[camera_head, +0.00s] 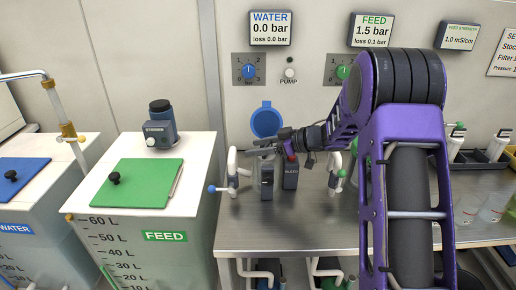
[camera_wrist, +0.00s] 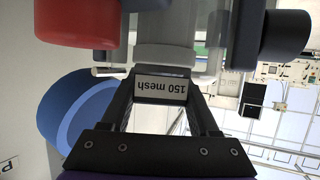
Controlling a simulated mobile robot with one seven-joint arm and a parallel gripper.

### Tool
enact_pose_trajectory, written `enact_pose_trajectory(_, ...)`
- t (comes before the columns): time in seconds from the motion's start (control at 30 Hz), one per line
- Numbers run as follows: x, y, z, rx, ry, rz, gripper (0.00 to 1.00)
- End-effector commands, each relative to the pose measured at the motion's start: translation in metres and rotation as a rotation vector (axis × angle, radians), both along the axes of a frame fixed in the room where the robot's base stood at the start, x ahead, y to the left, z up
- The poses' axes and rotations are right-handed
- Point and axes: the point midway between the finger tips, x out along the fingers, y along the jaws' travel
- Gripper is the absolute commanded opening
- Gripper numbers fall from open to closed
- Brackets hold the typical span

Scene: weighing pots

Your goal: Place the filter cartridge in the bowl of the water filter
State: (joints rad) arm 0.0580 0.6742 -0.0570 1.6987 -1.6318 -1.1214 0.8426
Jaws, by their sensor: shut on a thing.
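My gripper (camera_head: 266,148) is at the water filter on the steel bench, reaching in from the right. In the wrist view my gripper (camera_wrist: 161,90) is closed on the filter cartridge, whose pale label (camera_wrist: 161,89) reads "150 mesh" upside down. The cartridge is too small and covered to make out in the head view. A clear, dark-edged bowl (camera_head: 266,182) stands just below the fingertips. I cannot tell whether the cartridge touches it. A dark block (camera_head: 291,175) with a red knob stands right beside the bowl.
A blue round part (camera_head: 266,121) stands behind the gripper, and shows large in the wrist view (camera_wrist: 78,112). White pipes with valves (camera_head: 232,170) flank the filter. The FEED tank (camera_head: 165,238) with its green lid stands left. The bench front (camera_head: 300,235) is clear.

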Motion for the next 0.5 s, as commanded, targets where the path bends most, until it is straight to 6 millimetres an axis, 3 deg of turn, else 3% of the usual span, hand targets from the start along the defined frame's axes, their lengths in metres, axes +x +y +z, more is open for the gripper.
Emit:
enact_pose_trajectory(0.13, -0.0001, 0.0001, -0.0023, 0.0, 0.001, 0.001, 0.0)
enact_pose_trajectory(0.17, -0.0001, 0.0001, -0.003, 0.0, 0.001, 0.0, 0.63)
enact_pose_trajectory(0.2, 0.0, 0.0, -0.0029, 0.0, 0.001, 0.0, 0.7)
enact_pose_trajectory(0.23, 0.0, 0.0001, -0.0029, 0.0, 0.001, 0.0, 0.74)
enact_pose_trajectory(0.5, -0.0001, 0.0001, -0.0024, 0.0, 0.0, 0.001, 0.74)
